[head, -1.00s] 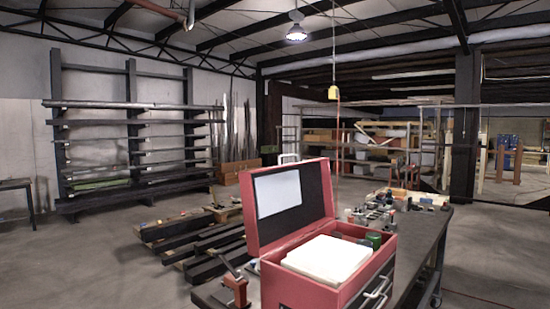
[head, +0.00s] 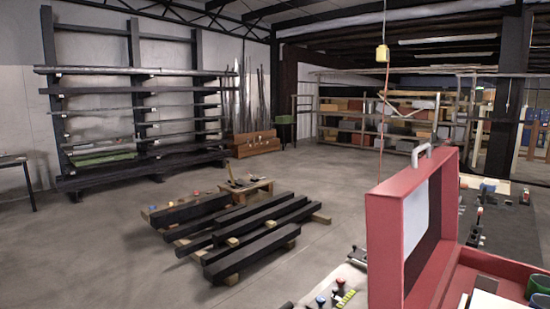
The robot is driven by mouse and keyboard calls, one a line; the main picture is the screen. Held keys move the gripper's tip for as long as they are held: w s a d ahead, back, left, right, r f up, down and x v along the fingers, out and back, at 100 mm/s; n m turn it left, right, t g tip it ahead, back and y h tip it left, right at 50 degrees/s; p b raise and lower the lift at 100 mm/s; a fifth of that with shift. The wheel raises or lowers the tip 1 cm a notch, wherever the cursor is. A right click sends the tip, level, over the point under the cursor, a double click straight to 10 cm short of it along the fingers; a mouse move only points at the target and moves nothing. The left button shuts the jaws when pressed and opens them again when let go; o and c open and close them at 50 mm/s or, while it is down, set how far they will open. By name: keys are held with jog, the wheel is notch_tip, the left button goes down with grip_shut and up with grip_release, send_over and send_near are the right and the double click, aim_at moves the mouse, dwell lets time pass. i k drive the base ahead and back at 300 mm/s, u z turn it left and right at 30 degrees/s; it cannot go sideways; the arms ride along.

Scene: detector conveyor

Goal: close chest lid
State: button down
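The red chest (head: 502,265) stands on a dark workbench at the lower right of the head view, partly cut off by the picture's edge. Its lid (head: 385,243) is open and stands upright on the chest's left side. The lid has a metal handle (head: 421,154) on top and a pale panel (head: 416,232) on its inner face. A green round thing (head: 540,281) shows inside the chest. My gripper is not in view.
The workbench (head: 500,222) carries several small tools and parts behind and left of the chest. Dark beams (head: 245,245) lie on the floor at the centre. A tall rack (head: 135,105) stands along the left wall. Open floor lies at the left.

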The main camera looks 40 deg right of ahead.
aim_at(411, 217)
jog(key=i, duration=1.8)
jog(key=z, duration=0.7)
jog(key=i, duration=0.85)
jog(key=z, duration=1.65)
jog(key=i, duration=0.9)
jog(key=z, duration=0.75)
